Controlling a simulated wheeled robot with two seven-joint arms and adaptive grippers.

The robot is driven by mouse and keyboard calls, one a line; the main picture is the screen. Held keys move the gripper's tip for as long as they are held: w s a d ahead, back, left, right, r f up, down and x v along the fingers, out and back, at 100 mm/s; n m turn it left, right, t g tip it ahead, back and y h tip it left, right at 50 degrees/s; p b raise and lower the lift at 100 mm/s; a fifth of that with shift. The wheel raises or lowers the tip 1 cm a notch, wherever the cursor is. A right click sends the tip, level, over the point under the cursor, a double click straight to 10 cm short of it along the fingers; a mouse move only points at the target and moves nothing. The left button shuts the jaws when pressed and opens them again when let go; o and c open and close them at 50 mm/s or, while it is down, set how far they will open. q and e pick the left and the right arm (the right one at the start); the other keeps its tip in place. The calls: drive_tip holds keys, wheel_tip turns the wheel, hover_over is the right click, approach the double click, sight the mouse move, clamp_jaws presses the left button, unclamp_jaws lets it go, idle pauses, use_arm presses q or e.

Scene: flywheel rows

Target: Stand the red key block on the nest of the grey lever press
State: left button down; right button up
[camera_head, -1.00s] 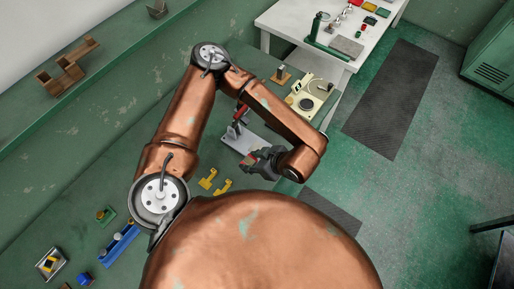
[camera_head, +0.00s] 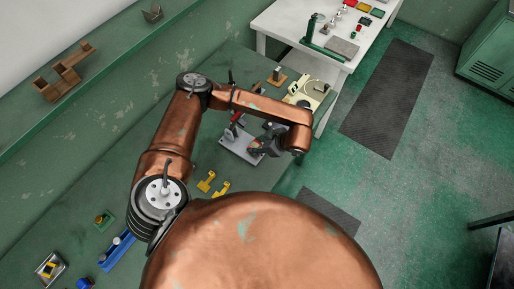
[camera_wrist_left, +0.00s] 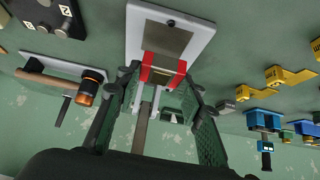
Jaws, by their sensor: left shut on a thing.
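The red key block (camera_wrist_left: 163,69) is between the fingertips of my left gripper (camera_wrist_left: 160,88) in the left wrist view, with a grey-brown middle between red ends. My left gripper (camera_head: 258,147) is shut on it. In the head view the gripper hides most of the block. The grey lever press shows its pale base plate (camera_head: 232,147) beneath and beside the gripper; the plate also shows in the wrist view (camera_wrist_left: 198,42), with a darker rectangular pad. The block overlaps the pad's edge in that view. I cannot tell whether it touches. My right gripper is not in view.
Two yellow brackets (camera_head: 213,185) lie left of the press on the green bench. A cream device (camera_head: 307,92) and a wooden stand (camera_head: 277,76) are beyond it. A blue rail (camera_head: 117,250) lies nearer the left. A white table (camera_head: 285,22) stands behind.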

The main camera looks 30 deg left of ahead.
use_arm(q)
drive_tip(key=shift+w+f+p, duration=0.2)
drive_tip(key=shift+f+p, duration=0.15)
drive_tip(key=shift+f, duration=1.4)
drive_tip(key=c, duration=1.3)
unclamp_jaws()
drive_tip(key=shift+f, duration=0.1)
drive_tip(key=b+v, duration=0.1)
drive_tip(key=v, duration=1.1)
